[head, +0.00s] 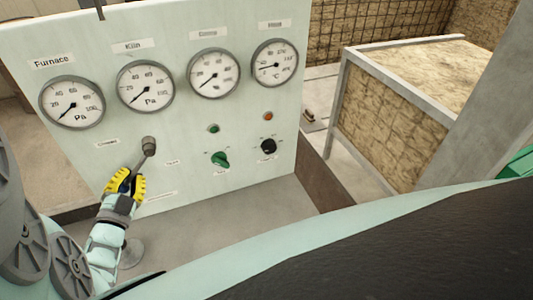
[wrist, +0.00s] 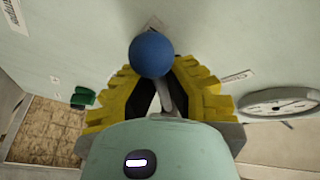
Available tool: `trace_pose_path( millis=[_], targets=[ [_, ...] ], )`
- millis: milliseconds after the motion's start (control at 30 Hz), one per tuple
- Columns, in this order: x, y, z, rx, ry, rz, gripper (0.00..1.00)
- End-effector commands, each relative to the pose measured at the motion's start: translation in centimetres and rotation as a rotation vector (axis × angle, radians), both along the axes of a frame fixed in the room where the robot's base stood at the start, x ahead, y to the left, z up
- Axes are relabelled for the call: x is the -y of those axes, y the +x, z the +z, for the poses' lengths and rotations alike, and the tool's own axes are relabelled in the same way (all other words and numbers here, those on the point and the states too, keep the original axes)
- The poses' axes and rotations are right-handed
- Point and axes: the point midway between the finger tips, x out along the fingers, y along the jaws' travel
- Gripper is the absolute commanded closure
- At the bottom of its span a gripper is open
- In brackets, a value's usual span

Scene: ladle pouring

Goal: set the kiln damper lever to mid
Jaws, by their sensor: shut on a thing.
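The damper lever (head: 137,169) comes out of a grey round mount (head: 149,145) on the pale panel, below the Kiln gauge (head: 145,86). It slants down and to the left in the head view. My gripper (head: 125,184), with yellow ribbed fingers, is shut on the lever. In the wrist view the lever's rod (wrist: 165,96) runs between the fingers (wrist: 158,96), and a blue ball knob (wrist: 151,55) shows just past the fingertips. In the head view I cannot make out the blue ball. Small labels near the lever are too blurred to read.
The panel (head: 225,120) also carries Furnace (head: 72,103) and other gauges, a green knob (head: 220,159), a black knob (head: 268,146) and two small lamps. A framed block (head: 390,115) stands to the right. Bare grey surface (head: 245,205) lies below the panel.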

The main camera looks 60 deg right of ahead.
Motion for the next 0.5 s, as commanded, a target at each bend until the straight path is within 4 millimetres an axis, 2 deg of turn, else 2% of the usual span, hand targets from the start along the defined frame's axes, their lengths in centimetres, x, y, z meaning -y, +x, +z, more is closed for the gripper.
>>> trace_pose_path(
  millis=[167,200,500],
  targets=[
    [0.07,0.0,0.0,0.0,0.001,-0.001,1.0],
    [0.07,0.01,0.01,0.0,0.001,-0.001,0.87],
    [0.04,-0.01,0.0,0.001,0.001,-0.001,0.59]
  ],
)
